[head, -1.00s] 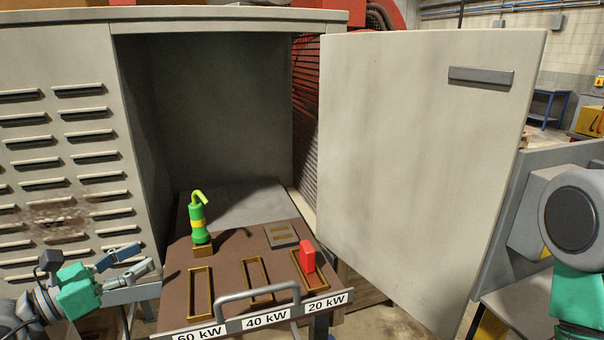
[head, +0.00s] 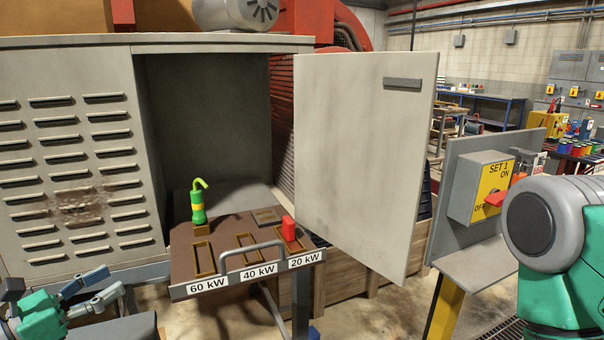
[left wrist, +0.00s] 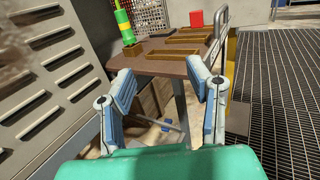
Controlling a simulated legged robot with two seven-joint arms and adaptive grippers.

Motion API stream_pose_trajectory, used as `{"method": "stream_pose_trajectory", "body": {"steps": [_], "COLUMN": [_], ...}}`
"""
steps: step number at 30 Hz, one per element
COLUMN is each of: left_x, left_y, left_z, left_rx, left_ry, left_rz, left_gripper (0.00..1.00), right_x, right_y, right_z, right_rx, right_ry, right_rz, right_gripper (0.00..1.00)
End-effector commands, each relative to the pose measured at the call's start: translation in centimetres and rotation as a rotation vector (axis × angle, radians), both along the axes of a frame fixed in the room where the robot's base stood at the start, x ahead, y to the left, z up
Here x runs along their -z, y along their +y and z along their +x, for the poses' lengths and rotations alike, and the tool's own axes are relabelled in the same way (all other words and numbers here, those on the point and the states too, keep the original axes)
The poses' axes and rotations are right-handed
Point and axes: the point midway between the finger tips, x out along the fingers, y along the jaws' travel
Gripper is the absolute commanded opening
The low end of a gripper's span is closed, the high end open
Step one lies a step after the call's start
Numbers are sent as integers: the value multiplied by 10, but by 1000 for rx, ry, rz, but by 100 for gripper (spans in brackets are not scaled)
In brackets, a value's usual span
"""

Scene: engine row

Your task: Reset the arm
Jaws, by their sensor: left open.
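My left gripper (head: 106,284) is at the lower left of the head view, in front of the louvred cabinet. It is open and empty. In the left wrist view its blue-padded fingers (left wrist: 162,88) are spread apart, with the brown tray (left wrist: 160,67) beyond them. A green cylinder with a yellow band and hook (head: 198,204) stands upright on the tray's left. A red block (head: 289,228) stands at the 20 kW slot on the right. My right arm shows at the right edge of the head view; its gripper is out of frame.
The grey cabinet (head: 75,150) has its door (head: 360,160) swung open to the right. The tray has a grey handle (head: 252,252) at its front. A yellow switch box (head: 482,188) with a red lever stands near my right arm. Floor shows between tray and switch stand.

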Motion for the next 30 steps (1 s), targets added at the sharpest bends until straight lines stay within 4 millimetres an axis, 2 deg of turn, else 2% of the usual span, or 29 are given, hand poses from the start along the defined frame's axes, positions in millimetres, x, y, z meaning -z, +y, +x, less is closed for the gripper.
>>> {"method": "stream_pose_trajectory", "body": {"steps": [8,14,17,20,23,24,27,30], "left_x": [36,75,103,140,186,204,242,269], "left_y": [-44,-81,-101,-118,-128,-127,-115,-94], "left_z": [-17,-48,-70,-102,-150,-171,-216,-251], "left_rx": [157,322,434,583,789,877,1088,1286], "left_ry": [68,129,168,212,250,258,246,182], "left_rz": [146,308,418,571,787,884,1120,1346], "left_gripper": [46,46,46,46,46,46,46,46], "right_x": [0,0,0,0,0,0,0,0], "right_y": [0,0,0,0,0,0,0,0], "right_z": [1,1,0,0,0,0,0,0], "right_rx": [0,0,0,0,0,0,0,0], "right_ry": [-2,-1,-1,0,0,0,0,-1], "right_rz": [0,0,0,0,0,0,0,0], "right_gripper": [40,40,40,40,40,40,40,40]}}
